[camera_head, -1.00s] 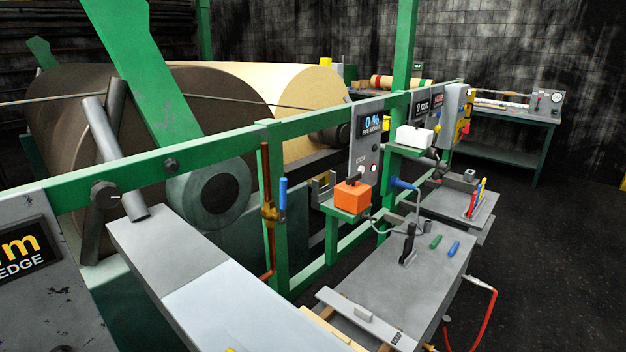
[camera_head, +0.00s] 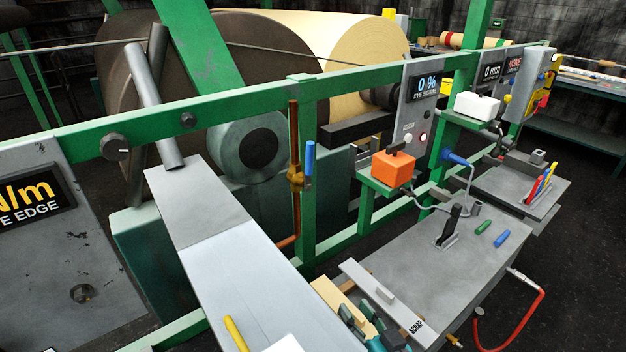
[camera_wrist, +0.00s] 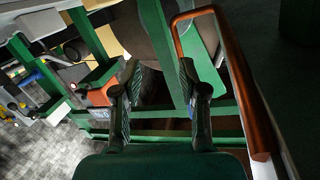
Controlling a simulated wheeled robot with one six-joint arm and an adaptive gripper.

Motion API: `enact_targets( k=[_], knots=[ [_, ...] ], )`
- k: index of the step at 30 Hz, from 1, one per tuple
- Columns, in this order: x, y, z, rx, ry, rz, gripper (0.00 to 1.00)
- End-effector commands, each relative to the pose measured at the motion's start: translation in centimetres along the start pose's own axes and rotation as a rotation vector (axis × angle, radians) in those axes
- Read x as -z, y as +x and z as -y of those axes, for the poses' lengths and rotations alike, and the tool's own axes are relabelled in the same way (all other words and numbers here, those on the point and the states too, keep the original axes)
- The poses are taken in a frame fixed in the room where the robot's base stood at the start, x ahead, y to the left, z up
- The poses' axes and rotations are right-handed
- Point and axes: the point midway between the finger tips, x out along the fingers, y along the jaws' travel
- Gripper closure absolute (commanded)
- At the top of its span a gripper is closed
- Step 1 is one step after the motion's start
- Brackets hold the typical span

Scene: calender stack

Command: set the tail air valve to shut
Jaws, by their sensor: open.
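A copper pipe (camera_head: 294,130) runs down a green post, with a brass valve body (camera_head: 296,179) partway along it. The valve's blue lever (camera_head: 309,165) stands upright, roughly parallel to the pipe. I read no label on it.
Green rails (camera_head: 390,70) cross in front of the big rolls (camera_head: 330,45). An orange block (camera_head: 392,168) sits on a small shelf right of the valve. A grey bench (camera_head: 420,265) with a black lever stands lower right. A red hose (camera_head: 525,320) hangs beside it.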

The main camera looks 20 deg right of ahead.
Motion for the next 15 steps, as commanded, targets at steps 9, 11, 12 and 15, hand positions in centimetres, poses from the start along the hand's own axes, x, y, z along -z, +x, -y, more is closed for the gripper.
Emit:
enact_targets(
  k=[9,11,12,15],
  knots=[
    [8.1,5.0,0.8,0.121,-0.034,-0.040,0.58],
    [10.0,5.8,1.1,0.149,-0.049,-0.047,0.58],
    [11.3,6.3,1.3,0.169,-0.061,-0.051,0.58],
    [14.6,7.2,1.8,0.219,-0.094,-0.061,0.58]
  ],
)
